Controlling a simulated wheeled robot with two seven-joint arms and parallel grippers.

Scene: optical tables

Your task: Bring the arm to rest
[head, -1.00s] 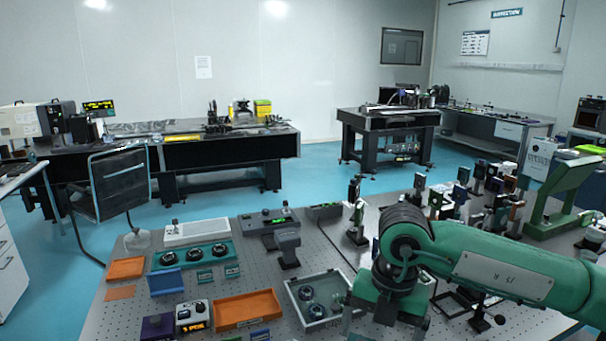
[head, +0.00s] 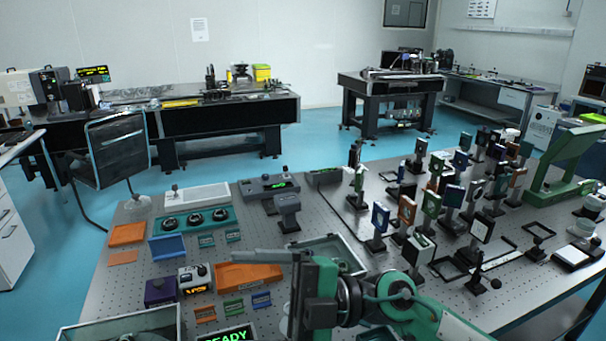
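My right arm (head: 400,300), green with black joints, comes in from the lower right of the head view. It lies low across the front of the perforated optical table (head: 330,215). Its grey and green gripper end (head: 300,295) points left, just right of the orange tray (head: 248,275) and in front of the grey-rimmed bin (head: 335,250), which it partly hides. The fingers are seen edge-on, so I cannot tell whether they are open or shut. I see nothing held. My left gripper is not in view.
Several optic mounts (head: 407,208) stand upright on the table's right half beside a green stand (head: 560,165). A dark block (head: 160,291), a small display box (head: 195,278) and a glass-like bin (head: 120,328) lie at front left. Bare table shows around the middle.

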